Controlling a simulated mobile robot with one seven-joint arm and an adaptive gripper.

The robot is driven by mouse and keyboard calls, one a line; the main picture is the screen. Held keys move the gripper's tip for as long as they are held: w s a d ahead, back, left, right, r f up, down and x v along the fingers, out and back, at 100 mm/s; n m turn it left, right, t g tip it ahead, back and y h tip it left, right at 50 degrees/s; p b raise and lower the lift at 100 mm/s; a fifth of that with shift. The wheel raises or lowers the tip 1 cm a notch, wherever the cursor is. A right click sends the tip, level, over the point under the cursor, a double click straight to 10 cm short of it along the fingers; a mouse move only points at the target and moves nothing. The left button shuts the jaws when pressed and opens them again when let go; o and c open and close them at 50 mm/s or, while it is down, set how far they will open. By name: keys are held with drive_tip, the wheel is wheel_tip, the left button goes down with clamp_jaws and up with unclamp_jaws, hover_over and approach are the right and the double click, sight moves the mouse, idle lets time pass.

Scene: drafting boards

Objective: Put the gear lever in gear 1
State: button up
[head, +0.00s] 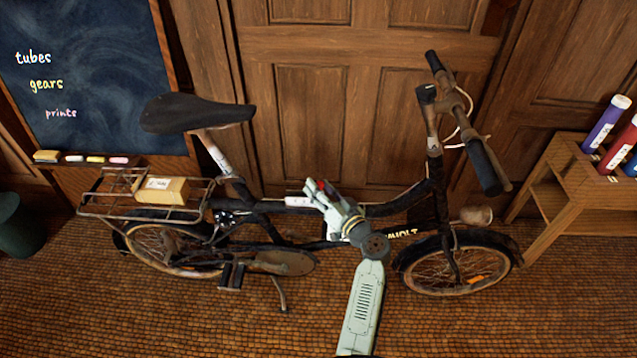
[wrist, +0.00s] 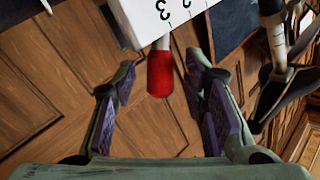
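The gear lever (wrist: 160,72) has a red knob on a pale stem, and it comes out beside a white plate (wrist: 190,12) with upside-down numbers. A 3 is readable close to the stem; the other marking is cut off by the picture's top edge. My gripper (wrist: 163,66) is open, with purple-padded fingers on either side of the knob and gaps showing on both sides. In the head view, my gripper (head: 322,190) is at the bicycle's frame tube, the red knob shows between its fingers, and the white plate (head: 298,201) is partly hidden behind it.
The bicycle (head: 395,210) stands upright before a wooden panelled door (head: 330,60). A small box (head: 162,190) sits on its rear rack. A chalkboard (head: 90,100) is at left, and a wooden stand (head: 565,185) with coloured tubes at right. The tiled floor in front is clear.

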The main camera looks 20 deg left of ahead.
drive_tip(key=shift+w+a, duration=0.35)
drive_tip(key=shift+a, duration=0.1)
clamp_jaws()
idle(0.3)
idle(0.4)
